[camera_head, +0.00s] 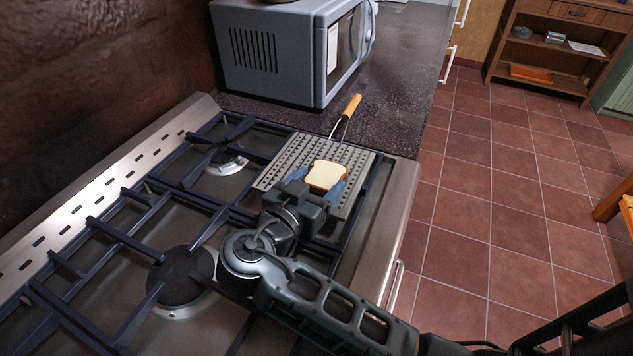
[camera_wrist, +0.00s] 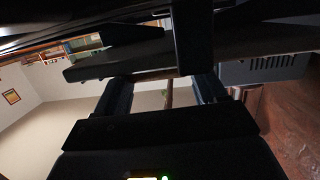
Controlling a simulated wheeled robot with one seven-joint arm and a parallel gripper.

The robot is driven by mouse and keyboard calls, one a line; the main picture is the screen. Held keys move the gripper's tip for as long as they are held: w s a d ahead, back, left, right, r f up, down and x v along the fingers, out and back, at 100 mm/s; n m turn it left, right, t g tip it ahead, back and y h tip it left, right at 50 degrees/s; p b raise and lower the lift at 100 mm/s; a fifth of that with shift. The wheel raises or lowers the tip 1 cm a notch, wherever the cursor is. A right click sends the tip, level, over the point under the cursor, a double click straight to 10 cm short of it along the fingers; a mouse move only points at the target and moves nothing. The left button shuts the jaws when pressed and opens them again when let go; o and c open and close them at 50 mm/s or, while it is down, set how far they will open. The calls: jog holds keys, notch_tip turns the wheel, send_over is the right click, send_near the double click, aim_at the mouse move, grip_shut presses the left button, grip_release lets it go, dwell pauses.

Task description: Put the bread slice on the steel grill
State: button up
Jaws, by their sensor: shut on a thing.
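The bread slice (camera_head: 327,175), pale with a brown crust, is between the blue fingertips of my gripper (camera_head: 316,186) in the head view. My gripper is shut on it. The slice is over the front part of the steel grill (camera_head: 278,172), a grey perforated plate with a wooden handle (camera_head: 352,105) pointing to the back. I cannot tell whether the slice touches the plate. In the wrist view, the two dark fingers of my gripper (camera_wrist: 162,85) show, but the view is too dark to make out the slice clearly.
The grill lies on the gas stove's dark burner racks (camera_head: 125,235), near the stove's right edge. A grey microwave (camera_head: 270,60) stands behind on the dark counter (camera_head: 395,90). Tiled floor (camera_head: 500,190) is open to the right, with a wooden shelf (camera_head: 553,55) farther back.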

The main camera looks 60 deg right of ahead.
jog(key=shift+f, duration=0.15)
jog(key=o, duration=1)
jog(key=shift+o, duration=0.2)
jog(key=shift+a+r, duration=0.1)
jog(key=shift+r, duration=0.15)
jog(key=v, duration=0.7)
jog(key=shift+a, duration=0.15)
